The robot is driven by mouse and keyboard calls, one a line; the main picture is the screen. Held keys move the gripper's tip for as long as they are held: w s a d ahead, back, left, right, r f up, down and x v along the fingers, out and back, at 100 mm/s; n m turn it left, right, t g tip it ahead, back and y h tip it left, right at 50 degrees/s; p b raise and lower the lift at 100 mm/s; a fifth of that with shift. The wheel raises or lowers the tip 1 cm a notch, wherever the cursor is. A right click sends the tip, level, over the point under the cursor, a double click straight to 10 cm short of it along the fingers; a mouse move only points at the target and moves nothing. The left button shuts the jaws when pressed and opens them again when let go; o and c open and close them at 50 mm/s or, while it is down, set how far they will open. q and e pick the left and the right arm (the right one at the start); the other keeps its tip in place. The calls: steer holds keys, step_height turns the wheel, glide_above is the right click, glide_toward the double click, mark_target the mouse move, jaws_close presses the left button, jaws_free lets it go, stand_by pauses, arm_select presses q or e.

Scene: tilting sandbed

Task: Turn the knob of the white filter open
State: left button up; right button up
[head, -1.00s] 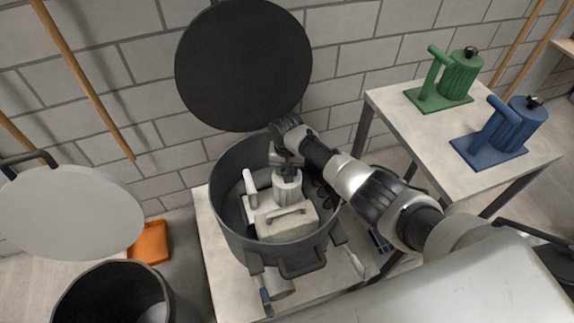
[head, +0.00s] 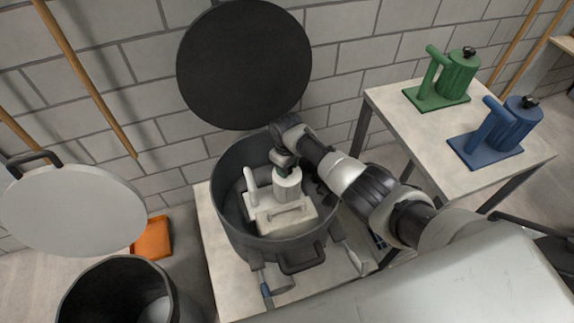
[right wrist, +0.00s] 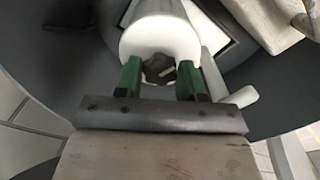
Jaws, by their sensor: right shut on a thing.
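The white filter (head: 288,186) stands inside the dark pot (head: 232,168), a white cylinder with a slanted tube (head: 250,187) at its left. Its dark knob (right wrist: 158,69) sits on top of the cylinder, with a pale mark on it, in the right wrist view. My right gripper (head: 285,167) reaches down onto the filter's top from above. In the right wrist view its green fingertips (right wrist: 158,80) are on either side of the knob and shut on it. In the head view the knob is hidden by the gripper. My left gripper is not in view.
A pale block with a handle (head: 285,219) lies in the pot in front of the filter. The pot's round dark lid (head: 245,65) stands up behind. A green filter (head: 455,75) and a blue filter (head: 510,125) stand on the side table (head: 400,118) at right.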

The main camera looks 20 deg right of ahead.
steer(key=shift+n, duration=1.4)
steer(key=o, duration=0.9)
steer(key=shift+o, duration=0.2)
steer(key=shift+r, duration=0.1)
steer(key=shift+r, duration=0.35)
step_height(320, 180, up, 10)
steer(key=p, duration=0.2)
steer(key=shift+p, duration=0.3)
